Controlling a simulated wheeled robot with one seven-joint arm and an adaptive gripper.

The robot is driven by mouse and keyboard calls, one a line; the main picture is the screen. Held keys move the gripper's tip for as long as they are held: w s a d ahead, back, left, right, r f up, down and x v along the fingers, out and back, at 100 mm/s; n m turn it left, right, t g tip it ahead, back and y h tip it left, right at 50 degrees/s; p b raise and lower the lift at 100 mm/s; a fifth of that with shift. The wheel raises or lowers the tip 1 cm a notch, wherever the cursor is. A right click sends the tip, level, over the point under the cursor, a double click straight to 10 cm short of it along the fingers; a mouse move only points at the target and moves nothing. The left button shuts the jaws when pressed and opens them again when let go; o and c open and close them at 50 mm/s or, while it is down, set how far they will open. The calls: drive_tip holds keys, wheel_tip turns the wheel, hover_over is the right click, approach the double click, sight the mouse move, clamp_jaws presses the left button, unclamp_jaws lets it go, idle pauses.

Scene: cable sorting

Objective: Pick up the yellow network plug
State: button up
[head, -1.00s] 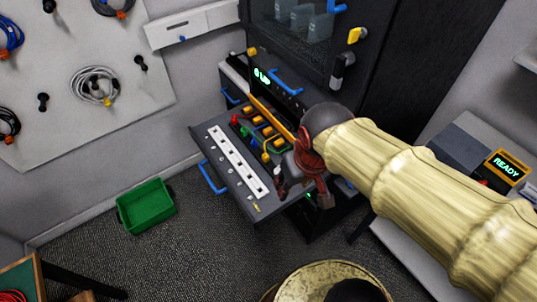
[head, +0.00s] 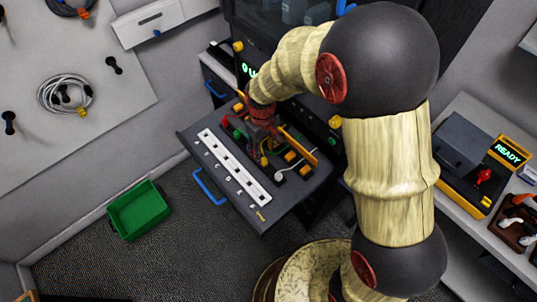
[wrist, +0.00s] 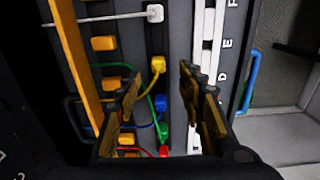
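The yellow network plug (wrist: 158,65) lies in the open drawer, on a yellow cable. In the wrist view it sits just beyond my fingertips, roughly centred between them. My gripper (wrist: 160,80) is open with nothing held. A blue plug (wrist: 160,104), a green plug (wrist: 163,131) and a red plug (wrist: 164,151) lie in line with it, and a white plug (wrist: 155,13) lies at the other end. In the head view my gripper (head: 262,116) is over the drawer and the yellow plug (head: 264,161) shows in front of it.
The drawer (head: 263,218) has a white slotted strip (head: 235,168) with letters beside it, orange blocks (wrist: 104,44) and a long orange bar (wrist: 74,50). A green bin (head: 139,211) stands on the floor at left. A console reading READY (head: 510,152) stands at right.

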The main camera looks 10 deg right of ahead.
sight(264, 159)
drive_tip(key=shift+s+f, duration=0.35)
drive_tip(key=f+b, duration=0.1)
drive_tip(key=f, duration=0.3)
drive_tip(key=w+f+b, duration=0.1)
drive_tip(key=f, duration=0.2)
drive_tip(key=shift+b, duration=0.3)
drive_tip(key=shift+c, duration=1.4)
clamp_jaws()
